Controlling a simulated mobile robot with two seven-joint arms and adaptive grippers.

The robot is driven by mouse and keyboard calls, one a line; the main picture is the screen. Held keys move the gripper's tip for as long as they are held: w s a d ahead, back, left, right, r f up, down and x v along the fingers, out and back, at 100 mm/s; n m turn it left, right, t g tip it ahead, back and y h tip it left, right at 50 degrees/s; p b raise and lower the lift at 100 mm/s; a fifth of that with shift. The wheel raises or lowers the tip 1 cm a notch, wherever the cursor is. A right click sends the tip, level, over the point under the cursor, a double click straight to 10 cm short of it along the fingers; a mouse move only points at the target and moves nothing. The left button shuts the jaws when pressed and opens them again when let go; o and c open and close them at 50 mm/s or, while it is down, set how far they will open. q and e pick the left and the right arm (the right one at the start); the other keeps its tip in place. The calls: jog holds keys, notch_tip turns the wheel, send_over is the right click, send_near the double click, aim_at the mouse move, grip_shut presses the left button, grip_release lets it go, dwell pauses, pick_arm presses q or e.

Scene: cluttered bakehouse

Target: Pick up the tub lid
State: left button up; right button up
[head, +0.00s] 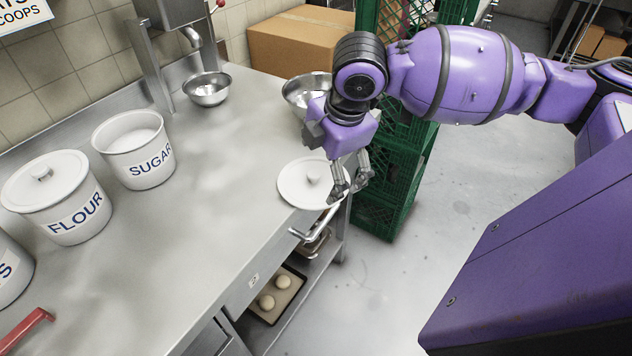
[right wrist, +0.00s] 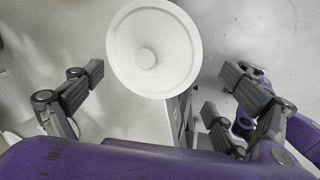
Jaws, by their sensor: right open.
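The tub lid (head: 299,184) is a white disc with a small round knob. It lies at the right edge of the steel counter, and its rim reaches the edge. My right gripper (head: 350,188) is open and empty, at the lid's right side in the head view; it hides part of the rim. In the right wrist view the lid (right wrist: 173,50) lies ahead, between and beyond the spread fingers of the gripper (right wrist: 165,88). The sugar tub (head: 134,158) stands without a lid at the left. My left gripper is not in view.
The flour tub (head: 66,205) has its lid on. Metal bowls (head: 207,89) stand farther back on the counter (head: 205,210). Green crates (head: 380,205) are stacked beyond its right edge, and a cardboard box (head: 298,42) is behind. The counter's middle is clear.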

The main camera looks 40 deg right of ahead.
aim_at(318, 184)
jog(key=shift+x, duration=1.05)
jog(key=x, duration=0.4)
jog(key=shift+w+f+b, duration=0.1)
jog(key=shift+f+b, duration=0.2)
jog(key=shift+b, duration=0.05)
jog(key=c, duration=1.2)
jog(key=shift+r, duration=0.1)
jog(key=shift+r, duration=0.1)
